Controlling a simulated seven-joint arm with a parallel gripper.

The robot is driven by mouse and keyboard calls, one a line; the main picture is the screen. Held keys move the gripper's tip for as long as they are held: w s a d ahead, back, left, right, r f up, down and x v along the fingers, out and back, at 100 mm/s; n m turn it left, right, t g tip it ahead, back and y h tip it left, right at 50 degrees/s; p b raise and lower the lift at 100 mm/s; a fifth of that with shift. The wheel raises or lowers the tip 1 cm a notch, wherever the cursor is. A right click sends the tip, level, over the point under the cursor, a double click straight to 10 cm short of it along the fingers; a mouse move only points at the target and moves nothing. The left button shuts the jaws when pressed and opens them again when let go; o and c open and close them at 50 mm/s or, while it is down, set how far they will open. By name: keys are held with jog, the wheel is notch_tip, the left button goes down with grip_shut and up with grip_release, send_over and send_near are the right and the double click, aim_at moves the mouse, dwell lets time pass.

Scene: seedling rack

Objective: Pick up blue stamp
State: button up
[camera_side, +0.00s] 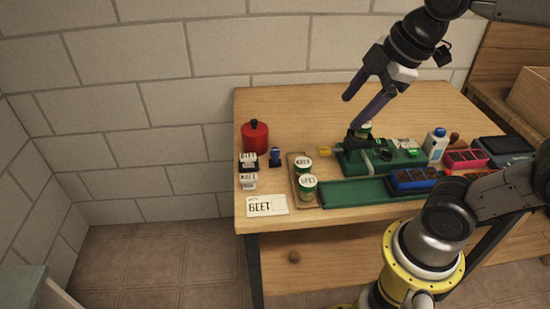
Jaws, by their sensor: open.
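A small blue stamp (275,156) stands upright on the wooden table, towards its left side, just right of the red pot. My gripper (352,111) is above the table, to the right of the stamp and higher up. Its two dark purple fingers are apart with nothing between them. The lower fingertip is close above a small green-and-white round container (364,130) at the green machine; I cannot tell whether they touch.
Left of the green machine (378,158) stand a red lidded pot (255,137), small label blocks (248,181), a BEET card (267,205) and two labelled cups (307,188) on a wooden tray. A green tray (350,194) lies in front. The table's back left is clear.

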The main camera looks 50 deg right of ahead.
jog(key=w+n+g, duration=0.1)
jog(key=w+n, duration=0.3)
jog(key=w, duration=0.3)
jog(key=n+g, duration=0.4)
send_over(275, 150)
notch_tip(275, 150, down, 19)
jog(key=shift+s+d+r, duration=0.1)
jog(key=shift+s, duration=0.05)
jog(key=shift+f, duration=2.95)
grip_shut()
